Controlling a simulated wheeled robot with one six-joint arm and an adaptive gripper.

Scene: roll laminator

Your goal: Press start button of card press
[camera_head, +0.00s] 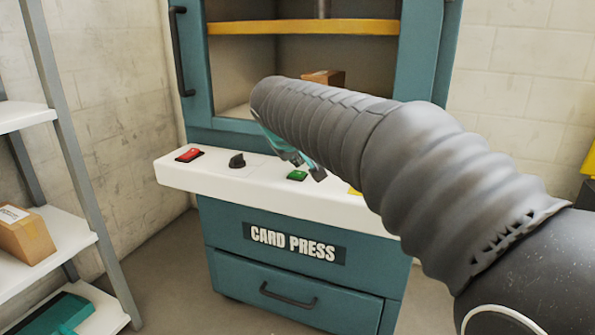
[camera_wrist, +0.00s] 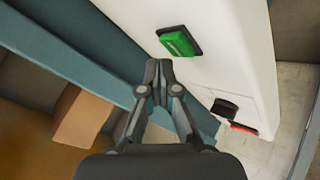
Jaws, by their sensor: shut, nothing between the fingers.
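The card press (camera_head: 290,243) is a teal cabinet with a white control ledge (camera_head: 222,176). On the ledge, from left to right, are a red button (camera_head: 189,155), a black knob (camera_head: 237,160) and a green button (camera_head: 297,175). A bit of yellow shows at the arm's edge farther right. In the wrist view the green button (camera_wrist: 179,42) lies just beyond my fingertips, apart from them in the picture. My gripper (camera_wrist: 159,68) is shut and empty. In the head view my gripper (camera_head: 305,168) is mostly hidden behind my arm, beside the green button.
The press's open upper bay has a yellow bar (camera_head: 300,27) and a cardboard box (camera_head: 325,77) inside. The box also shows in the wrist view (camera_wrist: 80,117). A shelf rack (camera_head: 62,230) with a box stands at left. A drawer handle (camera_head: 288,296) sticks out below.

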